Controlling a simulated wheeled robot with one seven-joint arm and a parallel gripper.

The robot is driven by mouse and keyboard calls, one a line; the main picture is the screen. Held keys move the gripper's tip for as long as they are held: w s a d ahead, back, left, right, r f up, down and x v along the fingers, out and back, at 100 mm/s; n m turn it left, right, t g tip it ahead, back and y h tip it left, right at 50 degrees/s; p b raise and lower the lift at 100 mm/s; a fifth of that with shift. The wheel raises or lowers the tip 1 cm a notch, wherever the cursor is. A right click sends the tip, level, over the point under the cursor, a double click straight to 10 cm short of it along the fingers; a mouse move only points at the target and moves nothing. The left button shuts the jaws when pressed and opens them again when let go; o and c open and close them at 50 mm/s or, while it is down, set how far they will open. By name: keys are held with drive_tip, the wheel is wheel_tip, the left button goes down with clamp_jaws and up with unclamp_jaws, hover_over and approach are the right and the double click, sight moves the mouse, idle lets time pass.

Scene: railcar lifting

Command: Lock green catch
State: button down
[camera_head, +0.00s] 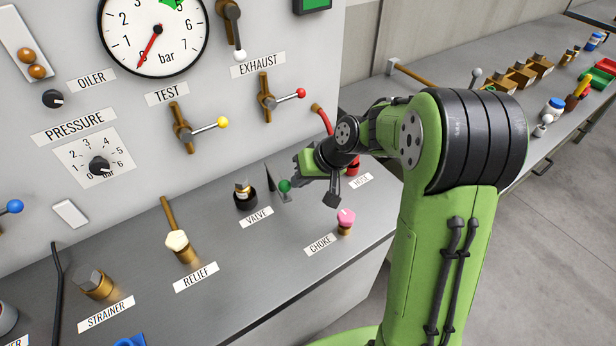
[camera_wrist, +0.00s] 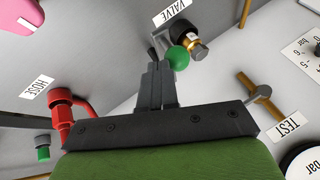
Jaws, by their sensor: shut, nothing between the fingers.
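The green catch (camera_head: 285,186) is a small lever with a round green knob, standing on the grey bench top beside the VALVE fitting (camera_head: 243,195). In the wrist view the green knob (camera_wrist: 178,58) shows just beyond my fingertips, close beside the brass and black valve (camera_wrist: 194,42). My gripper (camera_wrist: 157,70) is shut and empty, its fingers together and pointing toward the catch. I cannot tell whether the fingertips touch the knob. In the head view my gripper (camera_head: 297,172) is at the catch, right of the valve, partly hidden by my wrist.
The red hose fitting (camera_wrist: 62,105) stands near my gripper. A pink choke knob (camera_head: 346,216) is in front of it on the bench. The upright panel with the TEST lever (camera_head: 186,130) and EXHAUST lever (camera_head: 268,100) rises behind. The bench top near RELIEF is partly open.

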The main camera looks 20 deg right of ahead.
drive_tip(key=w+a+m+h, duration=0.2)
drive_tip(key=a+m+h, duration=0.2)
drive_tip(key=a+m, duration=0.3)
drive_tip(key=w+a+m+t+h+b, duration=0.1)
drive_tip(key=w+a+m+h, duration=0.2)
drive_tip(key=a+m, duration=0.4)
drive_tip(key=shift+w+a+m+h+b, duration=0.35)
drive_tip(key=shift+a+h, duration=0.25)
drive_tip(key=shift+a, duration=1.1)
drive_tip(key=shift+r, duration=0.1)
